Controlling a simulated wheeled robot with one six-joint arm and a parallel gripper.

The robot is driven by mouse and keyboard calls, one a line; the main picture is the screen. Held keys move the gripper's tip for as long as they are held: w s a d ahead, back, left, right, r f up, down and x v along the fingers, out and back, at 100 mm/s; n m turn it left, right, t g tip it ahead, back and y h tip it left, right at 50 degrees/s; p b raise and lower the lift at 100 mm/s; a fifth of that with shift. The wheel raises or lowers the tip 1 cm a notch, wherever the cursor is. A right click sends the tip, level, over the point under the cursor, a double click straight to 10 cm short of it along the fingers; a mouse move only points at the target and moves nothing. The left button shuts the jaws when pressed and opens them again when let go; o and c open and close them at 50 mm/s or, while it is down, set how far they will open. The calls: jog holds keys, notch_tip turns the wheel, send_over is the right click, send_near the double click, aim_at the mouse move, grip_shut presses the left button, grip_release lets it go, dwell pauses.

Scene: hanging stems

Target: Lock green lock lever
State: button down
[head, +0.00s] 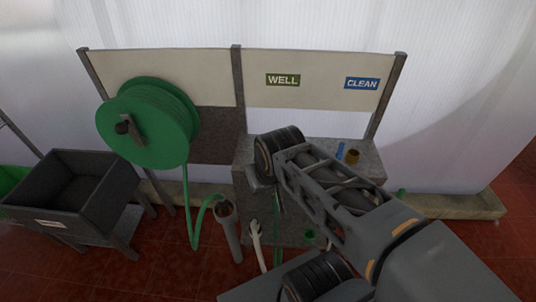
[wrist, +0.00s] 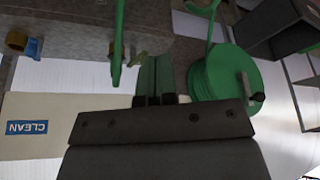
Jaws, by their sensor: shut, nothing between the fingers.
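In the wrist view, my gripper (wrist: 155,62) is shut and empty, its two fingers side by side. Just left of them a bright green stem-like piece (wrist: 118,45) ends in a pointed tip, apart from the fingers. A small brass-coloured part (wrist: 137,59) sits between it and the fingers. I cannot tell for sure whether the green piece is the lock lever or part of a hose. In the head view, my wrist hides most of the gripper and the stand front behind it.
A green hose reel (head: 148,125) hangs at left, also in the wrist view (wrist: 222,80). A dark sink (head: 75,185) stands at far left. WELL (head: 283,80) and CLEAN (head: 362,84) signs are on the back board. A blue piece (head: 340,150) and brass cup (head: 352,156) sit on the stone stand.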

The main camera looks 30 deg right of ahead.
jog(key=w+d+f+m+g+y+b, duration=0.1)
jog(key=w+d+f+m+y, duration=0.15)
jog(key=f+m+y, duration=0.35)
jog(key=w+d+f+m+g+y+b, duration=0.1)
jog(key=w+f+m+y, duration=0.3)
jog(key=m, duration=0.4)
jog(key=w+d+f+m+t, duration=0.2)
jog(key=d+m+t, duration=0.3)
jog(key=d+m, duration=0.2)
jog(key=w+d+f+m+t+y+b, duration=0.1)
jog(key=w+d+f+m+t, duration=0.1)
jog(key=d+m+t, duration=0.4)
jog(key=d+f+m, duration=0.1)
jog(key=d, duration=0.2)
jog(key=shift+w+f+t+y, duration=0.3)
jog(key=shift+w, duration=0.1)
jog(key=p+x, duration=0.3)
jog(key=x, duration=1.1)
